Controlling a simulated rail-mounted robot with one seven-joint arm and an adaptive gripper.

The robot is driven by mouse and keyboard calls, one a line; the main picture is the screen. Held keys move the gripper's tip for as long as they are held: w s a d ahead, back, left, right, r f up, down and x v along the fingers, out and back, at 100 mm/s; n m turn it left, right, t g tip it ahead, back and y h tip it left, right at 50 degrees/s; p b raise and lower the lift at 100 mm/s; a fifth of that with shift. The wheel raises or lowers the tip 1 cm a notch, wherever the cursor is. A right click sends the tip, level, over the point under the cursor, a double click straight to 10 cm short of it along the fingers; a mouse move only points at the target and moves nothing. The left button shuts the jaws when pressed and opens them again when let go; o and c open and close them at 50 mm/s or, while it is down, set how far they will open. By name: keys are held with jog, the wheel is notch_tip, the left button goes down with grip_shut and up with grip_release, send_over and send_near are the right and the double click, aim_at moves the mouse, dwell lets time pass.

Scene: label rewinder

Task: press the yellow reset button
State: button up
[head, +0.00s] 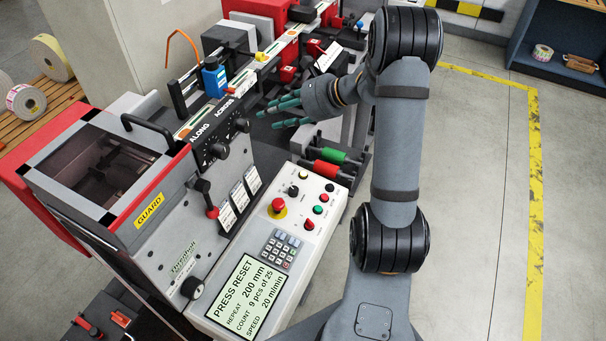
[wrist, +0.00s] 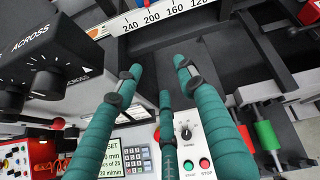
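The control panel (head: 252,222) slopes along the front of the label machine; its display (head: 249,294) reads "PRESS RESET". On it are a red mushroom button on a yellow base (head: 278,207), a black knob (head: 293,190), and several small red, green and dark buttons. My gripper (head: 282,112) has teal fingers, spread apart and empty, above the machine bed beyond the panel. In the wrist view the fingers (wrist: 160,80) hide part of the panel; the knob (wrist: 185,130) and green button (wrist: 188,166) show between them.
The guard housing (head: 105,165) stands left of the panel. Floor to the right is clear.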

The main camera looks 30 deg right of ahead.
jog(key=c, duration=0.4)
